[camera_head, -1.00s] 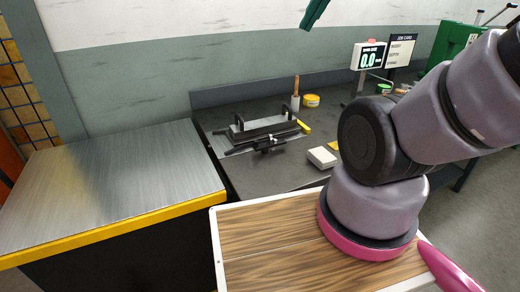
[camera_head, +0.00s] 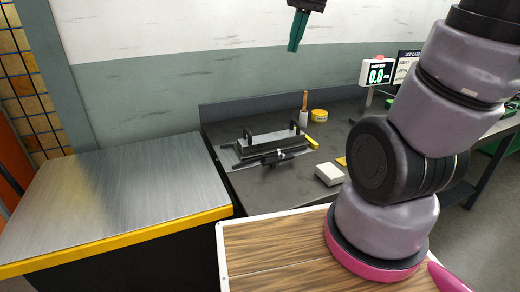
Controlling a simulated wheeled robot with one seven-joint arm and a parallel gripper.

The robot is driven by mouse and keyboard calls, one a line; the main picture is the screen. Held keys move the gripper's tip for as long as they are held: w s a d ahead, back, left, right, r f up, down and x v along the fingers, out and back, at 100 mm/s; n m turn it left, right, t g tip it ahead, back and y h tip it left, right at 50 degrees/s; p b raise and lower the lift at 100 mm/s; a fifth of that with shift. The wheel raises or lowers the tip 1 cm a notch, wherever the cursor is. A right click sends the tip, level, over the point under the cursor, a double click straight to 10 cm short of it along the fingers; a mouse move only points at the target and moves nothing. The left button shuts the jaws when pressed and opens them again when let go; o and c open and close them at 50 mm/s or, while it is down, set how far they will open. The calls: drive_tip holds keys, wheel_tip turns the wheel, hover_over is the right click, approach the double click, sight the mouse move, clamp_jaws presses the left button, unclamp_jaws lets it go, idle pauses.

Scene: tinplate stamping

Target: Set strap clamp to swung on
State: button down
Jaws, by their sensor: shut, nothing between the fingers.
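A dark fixture (camera_head: 262,156) with two upright black handles lies on a metal plate on the dark bench. A black bar with a small bright fitting (camera_head: 281,154) runs along its front side; this may be the strap clamp, but it is too small to tell how it is set. My gripper (camera_head: 294,46) hangs at the top of the view, its green fingers pointing down, shut and empty. It is well above the fixture and apart from everything on the bench.
A white block (camera_head: 329,174) lies right of the fixture. Behind it stand a wooden-handled tool (camera_head: 304,104) and a yellow tin (camera_head: 319,116). A digital display (camera_head: 377,73) stands at the back right. A steel-topped table (camera_head: 115,190) with a yellow edge is at left.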

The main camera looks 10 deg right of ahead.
drive_tip(key=w+a+f+n+g, duration=0.1)
drive_tip(key=w+a+f+g, duration=0.1)
drive_tip(key=w+f, duration=0.4)
drive_tip(key=w+a+f+n+g+h, duration=0.1)
drive_tip(key=w+f, duration=0.5)
drive_tip(key=f, duration=0.6)
drive_tip(key=w+a+f+n+g, duration=0.2)
drive_tip(key=w+a+f+g, duration=0.1)
drive_tip(key=w+f, duration=0.4)
wheel_tip(320, 180, down, 2)
drive_tip(key=shift+a+f+g+h, duration=0.25)
drive_tip(key=shift+a+g+h, duration=0.15)
drive_tip(key=shift+a, duration=0.2)
drive_tip(key=x, duration=0.9)
drive_tip(key=shift+s+f, duration=0.15)
drive_tip(key=shift+f, duration=0.1)
drive_tip(key=s, duration=0.3)
drive_tip(key=shift+s+d+f, duration=0.25)
drive_tip(key=shift+s+d, duration=0.05)
drive_tip(key=shift+d, duration=0.05)
drive_tip(key=shift+s, duration=0.15)
